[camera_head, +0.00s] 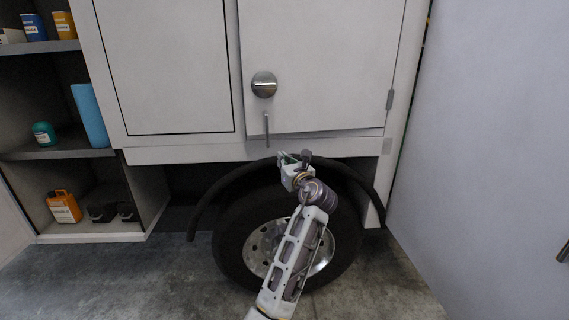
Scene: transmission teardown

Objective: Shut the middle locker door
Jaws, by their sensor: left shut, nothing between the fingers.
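The white locker door (335,65) has a round metal knob (264,85) and a thin vertical bar handle (266,124) near its lower left corner, and a hinge at its right edge. Its lower edge slants against the frame below, so it stands slightly ajar. My left gripper (293,157) is shut and empty. In the picture it is just below the door's lower edge and a little right of the bar handle, in front of the wheel arch; I cannot tell its exact distance from the door. My right gripper is not in view.
A wheel (262,243) under a black arch is below the door. A closed white panel (165,65) lies to its left. Open shelves (62,153) with bottles and boxes are at far left. A large pale panel (490,140) stands at right. Some concrete floor is clear.

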